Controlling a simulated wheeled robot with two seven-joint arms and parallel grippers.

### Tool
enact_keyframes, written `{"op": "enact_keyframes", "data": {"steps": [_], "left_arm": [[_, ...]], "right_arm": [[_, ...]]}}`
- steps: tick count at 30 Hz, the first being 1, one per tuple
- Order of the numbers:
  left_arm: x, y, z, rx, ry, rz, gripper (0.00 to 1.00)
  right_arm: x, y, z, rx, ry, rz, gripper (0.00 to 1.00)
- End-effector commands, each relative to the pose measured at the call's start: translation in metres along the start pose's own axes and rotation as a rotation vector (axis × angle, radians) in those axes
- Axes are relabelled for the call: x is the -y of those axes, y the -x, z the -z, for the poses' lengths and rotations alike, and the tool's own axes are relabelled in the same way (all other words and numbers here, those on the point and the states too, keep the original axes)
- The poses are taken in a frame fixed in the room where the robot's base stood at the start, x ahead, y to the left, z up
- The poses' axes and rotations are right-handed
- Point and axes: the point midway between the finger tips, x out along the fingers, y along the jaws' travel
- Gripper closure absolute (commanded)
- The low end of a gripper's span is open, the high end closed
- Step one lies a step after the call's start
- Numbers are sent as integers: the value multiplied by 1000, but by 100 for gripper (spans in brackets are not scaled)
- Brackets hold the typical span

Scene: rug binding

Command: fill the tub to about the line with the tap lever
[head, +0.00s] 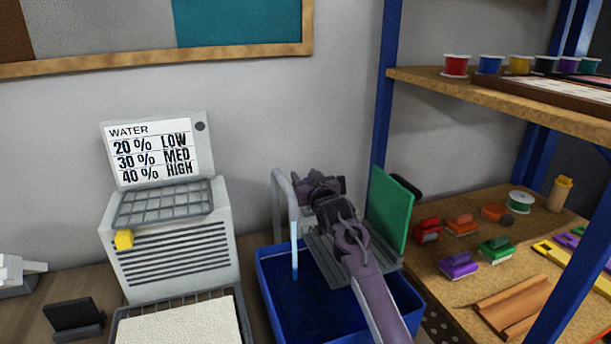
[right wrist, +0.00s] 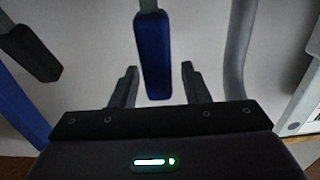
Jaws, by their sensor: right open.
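The blue tub (head: 268,290) stands at the bottom centre of the head view, with dark blue water inside. The grey curved tap (head: 281,190) rises at its back left, and a pale stream of water (head: 294,250) falls from its spout into the tub. My right gripper (head: 320,184) is open beside the tap, above the tub's back. In the right wrist view, a blue lever handle (right wrist: 154,58) lies between the open fingers (right wrist: 160,88), with gaps on both sides. The tap pipe (right wrist: 238,50) is to the right there. I cannot make out a fill line. My left gripper is out of view.
A white machine (head: 170,250) with a WATER sign (head: 155,150) listing 20, 30 and 40 % stands left of the tub. A green board (head: 390,210) and a blue-posted shelf (head: 490,95) with spools and clips are close on the right.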

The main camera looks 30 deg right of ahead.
Motion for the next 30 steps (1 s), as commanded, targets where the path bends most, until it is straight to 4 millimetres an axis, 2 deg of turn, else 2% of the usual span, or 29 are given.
{"op": "enact_keyframes", "data": {"steps": [9,18,26,30], "left_arm": [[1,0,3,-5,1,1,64],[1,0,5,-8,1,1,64],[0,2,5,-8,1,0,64],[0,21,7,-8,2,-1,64]], "right_arm": [[0,-2,0,0,0,0,60],[0,-2,0,0,0,-1,99],[0,-2,1,4,0,-1,100],[-1,-8,5,55,0,-1,100]]}}
